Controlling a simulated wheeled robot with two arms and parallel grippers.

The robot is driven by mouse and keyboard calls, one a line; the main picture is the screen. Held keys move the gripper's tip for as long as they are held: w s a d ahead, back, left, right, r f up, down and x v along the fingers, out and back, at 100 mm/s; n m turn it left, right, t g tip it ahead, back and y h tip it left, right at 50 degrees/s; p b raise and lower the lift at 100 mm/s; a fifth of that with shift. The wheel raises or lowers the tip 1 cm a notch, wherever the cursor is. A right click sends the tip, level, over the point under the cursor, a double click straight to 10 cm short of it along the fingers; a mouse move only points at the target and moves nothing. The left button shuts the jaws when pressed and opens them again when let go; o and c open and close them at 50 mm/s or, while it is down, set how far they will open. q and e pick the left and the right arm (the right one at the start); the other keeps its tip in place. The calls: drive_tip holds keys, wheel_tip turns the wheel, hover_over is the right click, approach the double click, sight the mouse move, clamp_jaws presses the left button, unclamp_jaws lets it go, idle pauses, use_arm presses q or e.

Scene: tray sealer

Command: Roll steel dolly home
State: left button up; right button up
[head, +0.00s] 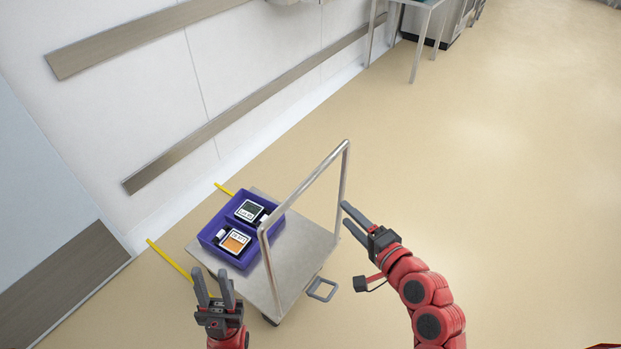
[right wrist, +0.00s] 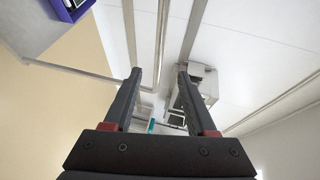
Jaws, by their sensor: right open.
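The steel dolly (head: 285,262) stands on the floor near the wall, with its flat deck partly under a purple crate. Its upright push handle (head: 305,186) rises on the right side of the deck. My right gripper (head: 347,213) is open and empty, just right of the handle and apart from it. It also shows in the right wrist view (right wrist: 160,85) with nothing between its fingers. My left gripper (head: 214,286) is by the deck's near left edge, its fingers pointing up and apart, empty. Whether it touches the deck is hard to tell.
The purple crate (head: 206,237) on the deck holds labelled items. Yellow floor lines (head: 170,259) mark the floor beside the wall. A steel table (head: 414,40) stands at the back. The floor to the right is clear.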

sight(312, 183)
drive_tip(key=p+x, duration=0.1)
drive_tip(key=x, duration=1.5)
drive_tip(key=shift+s+a+p, duration=0.1)
drive_tip(key=shift+a+p, duration=0.05)
drive_tip(key=shift+p, duration=0.2)
drive_tip(key=shift+w+a+f, duration=0.25)
drive_tip(key=shift+w, duration=0.3)
drive_tip(key=shift+c, duration=0.4)
clamp_jaws()
